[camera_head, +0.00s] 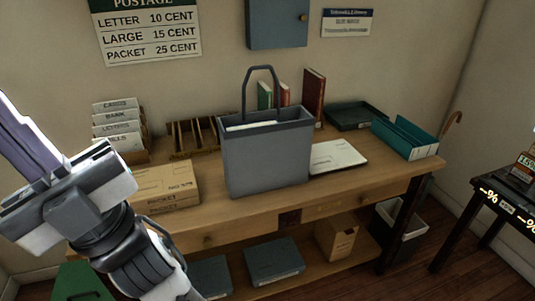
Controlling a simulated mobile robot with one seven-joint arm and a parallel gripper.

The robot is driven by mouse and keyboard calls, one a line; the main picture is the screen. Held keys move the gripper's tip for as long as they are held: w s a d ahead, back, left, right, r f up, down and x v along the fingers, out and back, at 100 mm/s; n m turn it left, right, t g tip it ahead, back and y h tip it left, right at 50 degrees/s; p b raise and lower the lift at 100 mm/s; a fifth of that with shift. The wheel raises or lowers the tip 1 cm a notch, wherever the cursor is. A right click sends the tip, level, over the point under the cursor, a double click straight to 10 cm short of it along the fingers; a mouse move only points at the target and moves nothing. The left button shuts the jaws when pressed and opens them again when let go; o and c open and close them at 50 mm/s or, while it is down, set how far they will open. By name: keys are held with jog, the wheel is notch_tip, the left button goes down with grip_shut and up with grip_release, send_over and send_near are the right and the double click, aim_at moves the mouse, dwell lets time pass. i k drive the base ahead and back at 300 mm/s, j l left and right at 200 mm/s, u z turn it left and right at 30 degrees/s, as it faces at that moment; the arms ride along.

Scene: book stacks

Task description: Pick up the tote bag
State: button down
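The grey tote bag (266,150) stands upright on the wooden desk (350,187), near the middle of the picture. Its dark handle loop (261,88) stands up above the open top, and something pale shows inside. My gripper (62,192) is at the left edge, in front of the desk, well apart from the bag. It points up and left, partly out of the picture. I see nothing held, but its fingertips are not clear enough to tell open from shut.
A cardboard box (164,187) lies left of the bag, and a white flat item (336,156) lies right of it. Upright books (314,94) and a wooden sorter (194,137) stand behind. A teal tray (404,138) is at the right. A dark table (500,200) stands farther right.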

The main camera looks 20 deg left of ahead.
aim_at(259, 159)
jog(key=i+u, duration=0.35)
jog(key=i, duration=0.25)
jog(key=i+u, duration=0.3)
jog(key=i, duration=0.3)
